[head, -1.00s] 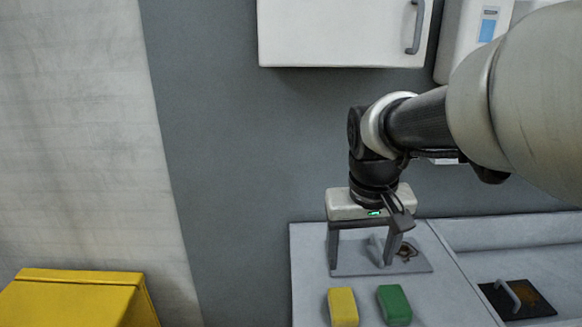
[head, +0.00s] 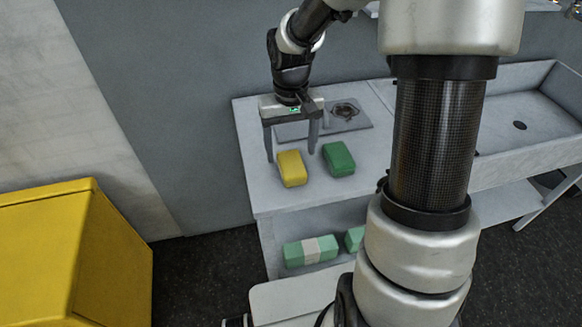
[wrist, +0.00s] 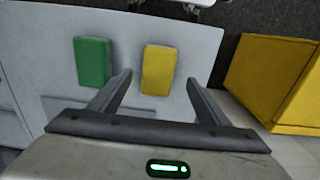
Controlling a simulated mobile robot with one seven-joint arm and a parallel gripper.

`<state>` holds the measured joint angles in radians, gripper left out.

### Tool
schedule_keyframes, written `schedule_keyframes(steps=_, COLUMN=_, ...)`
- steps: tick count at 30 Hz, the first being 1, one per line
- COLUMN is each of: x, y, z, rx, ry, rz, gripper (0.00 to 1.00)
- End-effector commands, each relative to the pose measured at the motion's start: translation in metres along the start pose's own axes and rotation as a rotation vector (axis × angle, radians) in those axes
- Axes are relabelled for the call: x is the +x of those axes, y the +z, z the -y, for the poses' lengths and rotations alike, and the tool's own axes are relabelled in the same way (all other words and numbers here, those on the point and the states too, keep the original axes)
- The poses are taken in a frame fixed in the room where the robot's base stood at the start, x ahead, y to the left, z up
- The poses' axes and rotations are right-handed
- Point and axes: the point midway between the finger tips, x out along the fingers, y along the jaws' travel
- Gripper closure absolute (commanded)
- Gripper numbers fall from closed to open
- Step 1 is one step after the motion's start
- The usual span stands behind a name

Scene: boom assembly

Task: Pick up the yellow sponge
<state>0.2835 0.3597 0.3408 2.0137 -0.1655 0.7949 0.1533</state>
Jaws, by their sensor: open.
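The yellow sponge (head: 292,168) lies on the left part of the grey counter in the head view. It also shows in the wrist view (wrist: 159,69), ahead of the fingers and roughly between their lines. My gripper (head: 291,157) is open and empty, pointing down over the counter behind the sponge. I cannot tell the exact height of the fingertips over the counter.
A green sponge (head: 338,159) lies close to the right of the yellow one. A sink (head: 530,110) is at right. A yellow bin (head: 110,255) stands at left. Green-and-white packs (head: 310,251) sit on the lower shelf.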

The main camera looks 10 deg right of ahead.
Motion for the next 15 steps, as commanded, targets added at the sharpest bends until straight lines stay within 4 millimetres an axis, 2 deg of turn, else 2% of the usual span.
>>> schedule_keyframes(steps=1, x=0.007, y=0.0, z=0.0, rx=0.001, ry=-0.001, rz=0.001, gripper=0.3)
schedule_keyframes(steps=8, x=0.022, y=-0.001, z=-0.001, rx=0.0, ry=0.0, rz=0.001, gripper=0.3)
schedule_keyframes(steps=15, x=0.058, y=-0.006, z=-0.003, rx=-0.001, ry=-0.001, rz=0.002, gripper=0.3)
